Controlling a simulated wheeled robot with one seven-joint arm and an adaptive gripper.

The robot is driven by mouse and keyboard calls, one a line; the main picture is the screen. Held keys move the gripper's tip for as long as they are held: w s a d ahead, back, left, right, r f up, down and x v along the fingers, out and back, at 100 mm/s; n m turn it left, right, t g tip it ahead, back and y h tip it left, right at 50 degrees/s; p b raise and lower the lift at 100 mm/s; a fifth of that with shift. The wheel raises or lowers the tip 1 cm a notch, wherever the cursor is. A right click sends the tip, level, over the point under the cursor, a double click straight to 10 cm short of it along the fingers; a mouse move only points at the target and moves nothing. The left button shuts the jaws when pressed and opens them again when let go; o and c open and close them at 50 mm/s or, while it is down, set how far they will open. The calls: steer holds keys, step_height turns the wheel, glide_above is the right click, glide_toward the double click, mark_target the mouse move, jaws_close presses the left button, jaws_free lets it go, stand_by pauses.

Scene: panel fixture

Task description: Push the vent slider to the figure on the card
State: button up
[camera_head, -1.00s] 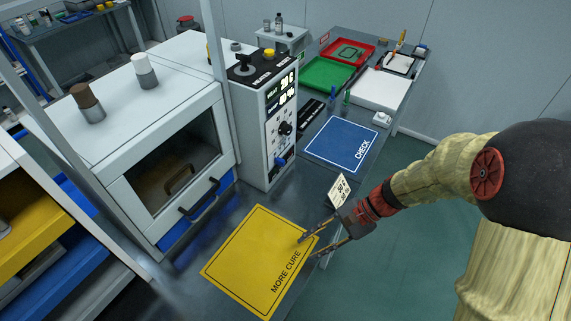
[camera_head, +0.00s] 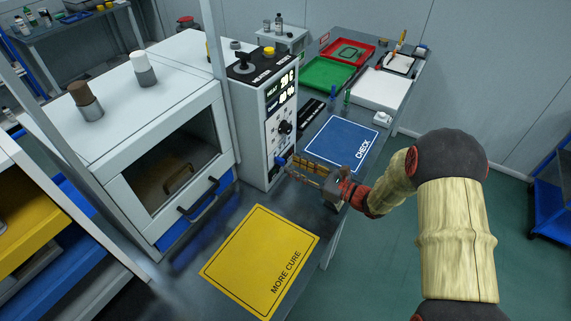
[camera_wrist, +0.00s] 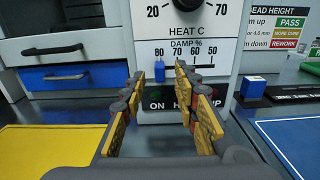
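The blue vent slider (camera_wrist: 158,71) sits under the DAMP % scale (camera_wrist: 185,50) on the white panel (camera_head: 257,150), near the 80 end. It also shows in the head view (camera_head: 281,160), low on the panel face. My gripper (camera_wrist: 160,82) is open, with its yellow-padded fingers spread and pointing at the panel. The slider shows between the fingertips; I cannot tell whether either touches it. In the head view my gripper (camera_head: 290,168) is at the slider. A dark plate with figures (camera_head: 287,86) is on the panel; its digits are hard to read.
A blue CHECK mat (camera_head: 340,142) lies right of the panel and a yellow MORE CURE mat (camera_head: 260,255) in front. The oven's blue drawer (camera_head: 207,207) is at left. A blue block (camera_wrist: 253,87) stands right of the panel. Dials (camera_head: 284,127) sit above the slider.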

mark_target(284, 162)
steer(key=shift+b+x, duration=0.4)
steer(key=shift+x, duration=1.7)
steer(key=shift+c, duration=0.2)
steer(key=c, duration=0.7)
jaws_close()
